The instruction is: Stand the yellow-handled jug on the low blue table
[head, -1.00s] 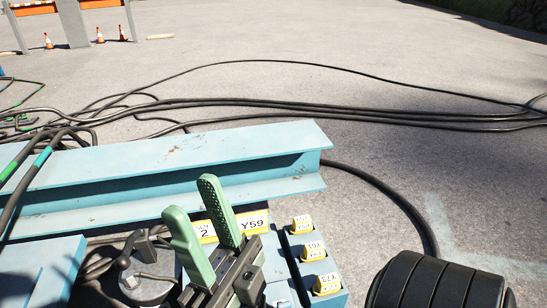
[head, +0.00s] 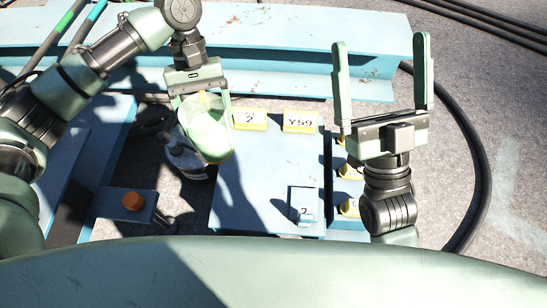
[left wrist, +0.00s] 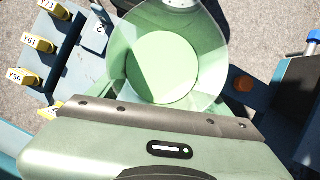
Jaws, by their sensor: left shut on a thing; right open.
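My left gripper (head: 203,112) is shut on a pale green, see-through jug (head: 208,140), one finger on each side. A yellow strip, perhaps its handle, shows at the jug's top between the fingers. The jug hangs near the left edge of the low blue table (head: 262,180); its height above it is hard to tell. In the left wrist view I look down into the jug (left wrist: 162,65), beyond my gripper's body (left wrist: 150,145). My right gripper (head: 381,60) is open and empty, fingers pointing up, past the table's right side.
Yellow blocks (head: 349,208) stand to the right. A blue beam (head: 290,45) lies behind. The table's middle is clear.

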